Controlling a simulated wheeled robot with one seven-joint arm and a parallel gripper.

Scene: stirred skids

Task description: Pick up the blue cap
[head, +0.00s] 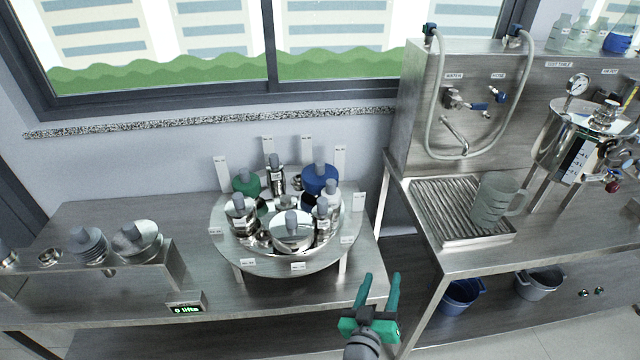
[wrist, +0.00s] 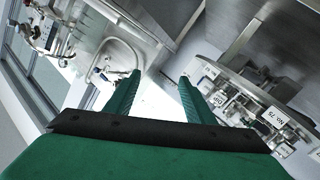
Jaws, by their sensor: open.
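The blue cap (head: 320,178) is a round blue disc with a grey knob on top. It sits at the back right of a round metal turntable (head: 284,266) on the steel bench, among several other capped metal pieces. My gripper (head: 380,278) is green, open and empty, in front of the bench's right end and to the right of the turntable. In the wrist view my gripper's two green fingers (wrist: 158,90) are spread apart with nothing between them. The turntable's labelled rim shows at the right of the wrist view, but I cannot make out the blue cap there.
A green cap (head: 246,182) and several metal caps share the turntable. A raised metal block (head: 100,275) with more knobbed discs stands at the left. At the right is a sink bench with a drain tray (head: 455,228), a jug (head: 494,200) and a metal vessel (head: 572,150).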

